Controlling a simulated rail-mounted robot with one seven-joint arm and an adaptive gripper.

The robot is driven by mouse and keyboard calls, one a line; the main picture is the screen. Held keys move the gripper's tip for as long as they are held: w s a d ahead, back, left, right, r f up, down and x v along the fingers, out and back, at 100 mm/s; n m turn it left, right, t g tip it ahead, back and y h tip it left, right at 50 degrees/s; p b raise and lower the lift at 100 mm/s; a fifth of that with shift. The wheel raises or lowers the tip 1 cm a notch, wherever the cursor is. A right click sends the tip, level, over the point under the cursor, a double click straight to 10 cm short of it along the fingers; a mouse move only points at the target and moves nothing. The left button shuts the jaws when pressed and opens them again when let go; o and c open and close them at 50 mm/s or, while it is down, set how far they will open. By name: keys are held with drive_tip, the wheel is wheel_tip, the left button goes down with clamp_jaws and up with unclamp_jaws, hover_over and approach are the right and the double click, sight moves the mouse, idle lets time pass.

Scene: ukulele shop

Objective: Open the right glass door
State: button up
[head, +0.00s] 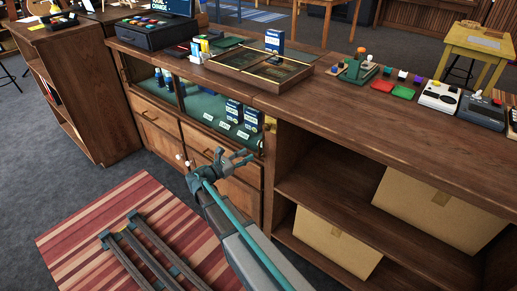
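The display cabinet in the wooden counter has a glass front with a left section (157,84) and a right glass door (205,104). Small blue-and-white boxes (233,111) and labels on a teal shelf show behind the right glass. A dark upright stands between the two sections. My gripper (237,156) is in front of the lower right corner of the right door, with its fingers spread and nothing visible between them. I cannot tell whether it touches the door. The gripper and arm hide part of the lower cabinet, and I see no clear handle on the glass.
Wooden drawers and cabinet fronts (158,119) with pale knobs lie below the glass. Cardboard boxes (335,243) sit in open shelves at right. The countertop (330,100) carries a display tray, pedals and small goods. A striped rug (90,225) covers the floor in front.

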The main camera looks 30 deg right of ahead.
sight(259, 156)
drive_tip(key=x, duration=0.7)
drive_tip(key=shift+w+d, duration=0.1)
drive_tip(key=shift+d, duration=0.3)
clamp_jaws()
